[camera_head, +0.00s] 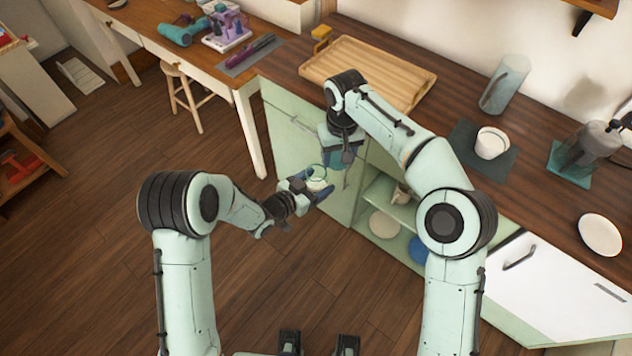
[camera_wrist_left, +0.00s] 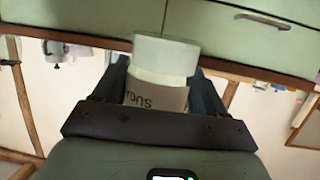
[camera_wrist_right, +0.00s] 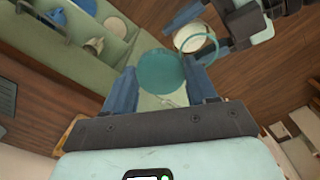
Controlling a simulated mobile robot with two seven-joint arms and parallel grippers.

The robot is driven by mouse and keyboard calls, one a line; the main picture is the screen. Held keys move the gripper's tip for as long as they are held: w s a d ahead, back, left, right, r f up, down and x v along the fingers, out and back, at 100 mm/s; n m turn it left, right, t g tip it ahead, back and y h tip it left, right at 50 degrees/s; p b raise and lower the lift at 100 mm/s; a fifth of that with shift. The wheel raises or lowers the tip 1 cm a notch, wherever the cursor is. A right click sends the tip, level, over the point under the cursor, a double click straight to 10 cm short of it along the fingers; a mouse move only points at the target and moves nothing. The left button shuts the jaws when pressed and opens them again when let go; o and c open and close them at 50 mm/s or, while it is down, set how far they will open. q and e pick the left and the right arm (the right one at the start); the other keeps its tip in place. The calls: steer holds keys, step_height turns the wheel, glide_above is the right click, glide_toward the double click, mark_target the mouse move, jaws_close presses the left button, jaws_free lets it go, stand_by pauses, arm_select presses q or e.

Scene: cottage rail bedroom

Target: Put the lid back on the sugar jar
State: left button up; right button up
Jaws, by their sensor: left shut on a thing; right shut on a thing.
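The sugar jar (camera_head: 316,184) is a clear jar with pale contents and an open top. My left gripper (camera_wrist_left: 160,88) is shut on it, in front of the green cabinets. In the left wrist view the jar (camera_wrist_left: 166,55) shows a brown label with upside-down lettering. My right gripper (camera_wrist_right: 163,82) is shut on the round teal lid (camera_wrist_right: 160,72). In the right wrist view the lid lies beside the open rim of the jar (camera_wrist_right: 194,42), slightly overlapping it in the picture. The head view shows my right gripper (camera_head: 344,157) just above and right of the jar; the lid is hard to make out there.
The wooden counter behind holds a wooden tray (camera_head: 375,68), a glass container (camera_head: 504,84), a white cup (camera_head: 491,143), a coffee press (camera_head: 592,143) and a white plate (camera_head: 600,235). Open shelves with dishes (camera_head: 384,224) lie below it.

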mark_target(317, 164)
steer(key=s+a+r+n, duration=0.1)
steer(key=a+r, duration=0.3)
steer(key=a, duration=0.1)
steer(key=shift+s+r, duration=0.15)
steer(key=shift+f, duration=2.05)
steer(key=shift+f, duration=0.85)
steer(key=shift+f, duration=0.55)
